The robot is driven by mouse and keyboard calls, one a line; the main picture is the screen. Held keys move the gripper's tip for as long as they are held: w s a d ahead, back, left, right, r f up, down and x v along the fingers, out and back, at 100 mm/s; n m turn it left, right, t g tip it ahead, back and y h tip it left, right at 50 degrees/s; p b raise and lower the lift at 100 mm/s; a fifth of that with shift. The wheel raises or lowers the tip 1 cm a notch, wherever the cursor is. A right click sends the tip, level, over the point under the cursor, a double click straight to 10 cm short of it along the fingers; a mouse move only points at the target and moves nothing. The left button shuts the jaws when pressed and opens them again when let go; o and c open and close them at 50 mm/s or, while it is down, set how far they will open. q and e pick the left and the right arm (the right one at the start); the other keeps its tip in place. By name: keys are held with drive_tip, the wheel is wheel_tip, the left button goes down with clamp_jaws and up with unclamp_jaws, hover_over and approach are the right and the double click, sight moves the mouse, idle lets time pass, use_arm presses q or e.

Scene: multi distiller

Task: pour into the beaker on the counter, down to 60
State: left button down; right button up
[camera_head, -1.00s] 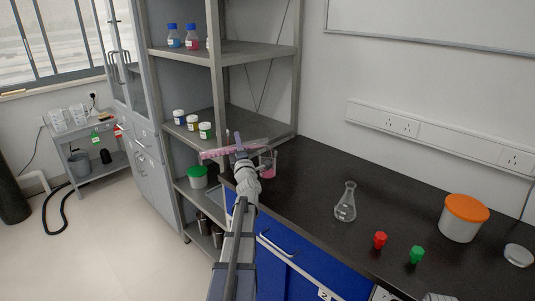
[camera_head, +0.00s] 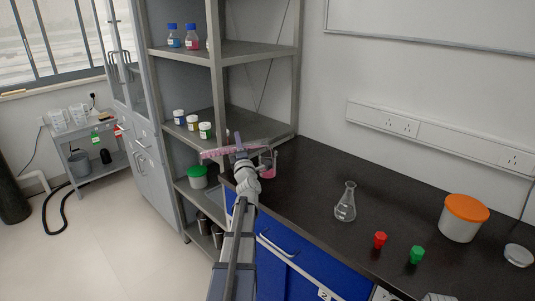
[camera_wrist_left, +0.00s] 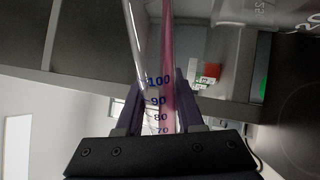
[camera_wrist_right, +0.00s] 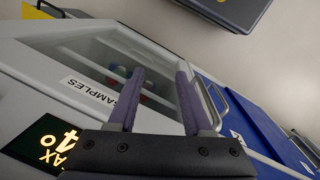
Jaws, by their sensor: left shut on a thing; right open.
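A clear graduated cylinder (camera_head: 219,153) with pink liquid is tilted almost flat, its clear end to the right over the beaker. My left gripper (camera_head: 239,146) is shut around it beside the shelf. In the left wrist view the cylinder (camera_wrist_left: 157,92) shows marks from 70 to 100, with pink liquid along one side. The beaker (camera_head: 268,172) stands on the counter (camera_head: 310,187) with pink liquid in it, partly hidden by my left gripper. Part of the beaker shows in the left wrist view (camera_wrist_left: 246,12); its liquid level cannot be read. My right gripper (camera_wrist_right: 160,72) is open and empty.
An Erlenmeyer flask (camera_head: 345,204), a red stopper (camera_head: 380,240), a green stopper (camera_head: 417,254) and an orange-lidded tub (camera_head: 463,219) stand farther right on the counter. A metal shelf (camera_head: 262,50) rises just left of the beaker.

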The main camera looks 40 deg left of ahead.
idle(0.8)
use_arm(q)
wheel_tip(320, 180, up, 12)
drive_tip(key=n+g+p, duration=0.5)
drive_tip(key=n+p, duration=1.2)
drive_tip(key=n, duration=0.2)
drive_tip(key=shift+w+d+f, duration=0.15)
drive_tip(key=shift+w+d, duration=0.2)
drive_tip(key=shift+w, duration=0.1)
drive_tip(key=shift+f, duration=0.1)
